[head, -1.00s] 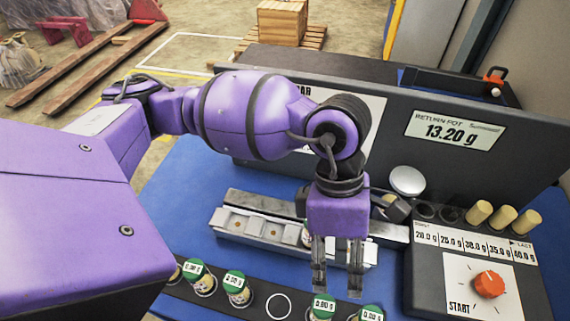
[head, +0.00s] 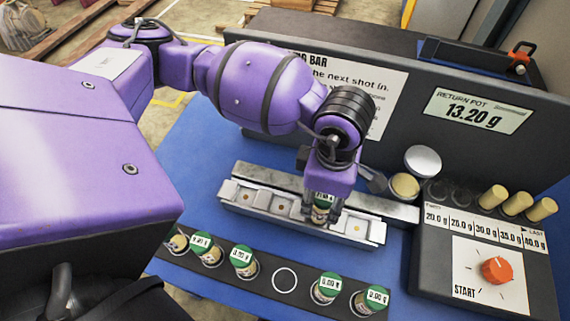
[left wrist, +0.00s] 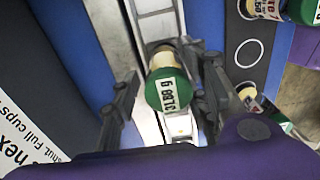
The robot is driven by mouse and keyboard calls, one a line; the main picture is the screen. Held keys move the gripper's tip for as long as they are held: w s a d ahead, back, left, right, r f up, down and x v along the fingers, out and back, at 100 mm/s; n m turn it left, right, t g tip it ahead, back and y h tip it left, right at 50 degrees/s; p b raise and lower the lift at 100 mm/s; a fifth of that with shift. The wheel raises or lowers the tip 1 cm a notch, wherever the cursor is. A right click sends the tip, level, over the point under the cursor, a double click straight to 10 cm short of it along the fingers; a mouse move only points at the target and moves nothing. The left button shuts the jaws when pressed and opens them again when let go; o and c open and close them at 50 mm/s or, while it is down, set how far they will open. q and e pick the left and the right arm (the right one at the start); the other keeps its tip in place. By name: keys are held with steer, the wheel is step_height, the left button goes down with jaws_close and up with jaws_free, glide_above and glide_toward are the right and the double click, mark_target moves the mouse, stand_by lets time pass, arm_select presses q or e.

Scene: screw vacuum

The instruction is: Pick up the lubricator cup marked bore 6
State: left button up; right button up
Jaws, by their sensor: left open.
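My left gripper (head: 321,215) points down over the metal bar (head: 240,196), open. A green-capped cup (head: 321,200) stands in a place on the bar between its fingers. In the left wrist view the fingers of the gripper (left wrist: 168,88) are apart on both sides of this cup (left wrist: 167,92), and I see gaps beside it. The cup has a white weight label; its exact figure is hard to read, and I see no legible bore mark. The other places on the bar that show are empty. My right gripper is not in view.
Several green-capped cups (head: 242,260) stand in the dark front rack (head: 262,291), with one empty ringed spot (head: 284,281). At right are a return pot (head: 405,186) and a control box (head: 458,262) with an orange knob (head: 496,270). A dark panel (head: 411,134) rises behind.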

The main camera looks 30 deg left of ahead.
arm_select(q)
steer(key=shift+f, duration=1.55)
steer(key=shift+r, duration=0.1)
steer(key=c, duration=1)
steer(key=shift+w, duration=0.1)
jaws_close()
steer(key=shift+r, duration=0.15)
